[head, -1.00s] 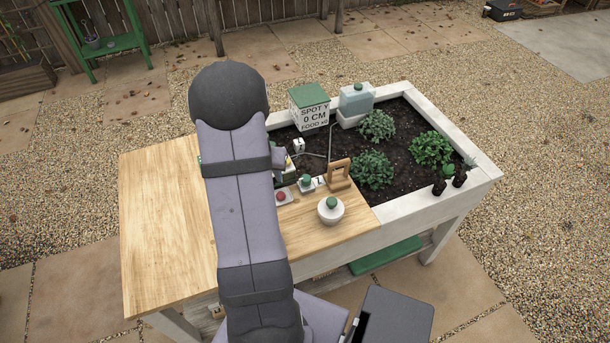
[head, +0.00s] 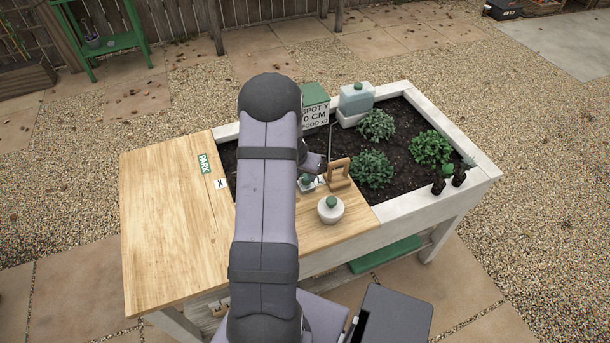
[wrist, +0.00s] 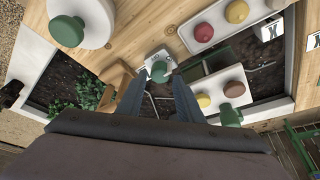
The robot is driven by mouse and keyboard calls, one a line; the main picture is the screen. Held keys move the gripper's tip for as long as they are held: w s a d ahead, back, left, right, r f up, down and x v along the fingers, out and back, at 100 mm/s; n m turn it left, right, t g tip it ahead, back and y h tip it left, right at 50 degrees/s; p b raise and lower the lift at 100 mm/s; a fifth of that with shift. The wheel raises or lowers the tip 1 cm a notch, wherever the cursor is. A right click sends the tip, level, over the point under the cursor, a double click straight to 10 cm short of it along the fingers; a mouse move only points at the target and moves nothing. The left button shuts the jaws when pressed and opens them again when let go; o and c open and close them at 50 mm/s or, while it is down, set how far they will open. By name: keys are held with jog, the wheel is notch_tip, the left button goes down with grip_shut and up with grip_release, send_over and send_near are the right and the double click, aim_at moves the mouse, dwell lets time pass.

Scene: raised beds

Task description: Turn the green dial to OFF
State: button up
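The green dial (head: 305,180) sits on a small white base on the wooden top in the head view, right beside my arm. In the wrist view the green dial (wrist: 159,71) is at centre, on its white plate, whose dark markings are too small to read. My gripper (wrist: 160,84) is open in the wrist view, with its two dark fingers pointing at the dial and a gap between them. The dial appears just beyond the fingertips, between them; I cannot tell whether they touch it. In the head view my arm hides most of the gripper.
A wooden frame (head: 338,173) stands close right of the dial, and a white pot with a green knob (head: 330,210) is nearer. The wrist view shows a white tray with coloured knobs (wrist: 268,10). The left wooden top is mostly clear.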

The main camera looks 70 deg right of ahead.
aim_at(306, 180)
jog(key=shift+x, duration=1.35)
jog(key=c, duration=0.7)
jog(key=shift+s+r+n+p, duration=0.1)
jog(key=shift+r+n+p, duration=0.15)
jog(key=shift+n+p, duration=0.65)
jog(key=shift+c, duration=0.2)
jog(key=t+p, duration=0.1)
jog(key=p, duration=0.2)
jog(key=n+p, duration=0.1)
jog(key=p, duration=0.1)
jog(key=shift+r+p, duration=0.1)
jog(key=shift+p, duration=0.2)
jog(key=n+p, duration=0.1)
jog(key=p, duration=0.4)
jog(key=shift+d+t+p, duration=0.1)
jog(key=shift+t+p, duration=0.2)
jog(key=shift+f+n+p, duration=0.3)
jog(key=shift+n+p, duration=0.1)
jog(key=shift+p, duration=0.2)
